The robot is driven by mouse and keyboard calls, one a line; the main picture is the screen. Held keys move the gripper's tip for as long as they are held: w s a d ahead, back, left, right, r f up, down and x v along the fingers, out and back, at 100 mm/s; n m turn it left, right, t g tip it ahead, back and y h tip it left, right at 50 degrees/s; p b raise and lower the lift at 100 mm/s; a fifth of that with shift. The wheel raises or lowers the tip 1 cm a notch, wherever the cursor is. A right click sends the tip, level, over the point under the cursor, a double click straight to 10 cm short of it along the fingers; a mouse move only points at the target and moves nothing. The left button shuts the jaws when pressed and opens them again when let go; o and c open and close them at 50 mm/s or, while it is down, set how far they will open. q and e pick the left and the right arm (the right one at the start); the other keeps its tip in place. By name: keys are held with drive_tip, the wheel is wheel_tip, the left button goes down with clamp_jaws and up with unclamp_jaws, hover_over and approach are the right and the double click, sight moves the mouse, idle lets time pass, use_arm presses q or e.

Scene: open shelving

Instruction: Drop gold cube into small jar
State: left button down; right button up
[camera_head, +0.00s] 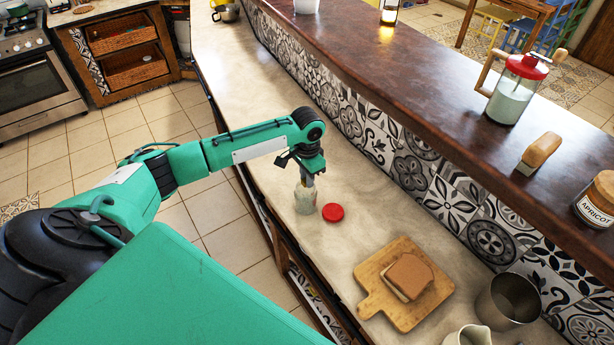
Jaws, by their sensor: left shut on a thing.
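My left gripper (308,175) points down over the counter, right above the mouth of the small jar. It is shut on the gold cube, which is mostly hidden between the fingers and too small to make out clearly. The small clear jar (305,199) stands upright and open on the light counter, directly under the fingertips. Its round red lid (333,212) lies flat on the counter just right of it. Whether the fingertips touch the jar's rim I cannot tell. My right gripper is not in view.
A wooden board (372,300) with bread (408,276) lies to the front right, near a metal cup (508,301) and a pale jug (468,337). A raised dark ledge (420,95) behind holds a red-topped jar (514,90).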

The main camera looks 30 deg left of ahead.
use_arm(q)
drive_tip(key=c, duration=1.2)
unclamp_jaws()
drive_tip(key=shift+c, duration=0.2)
wheel_tip(320, 180, up, 14)
drive_tip(key=b, duration=0.3)
drive_tip(key=shift+f, duration=0.1)
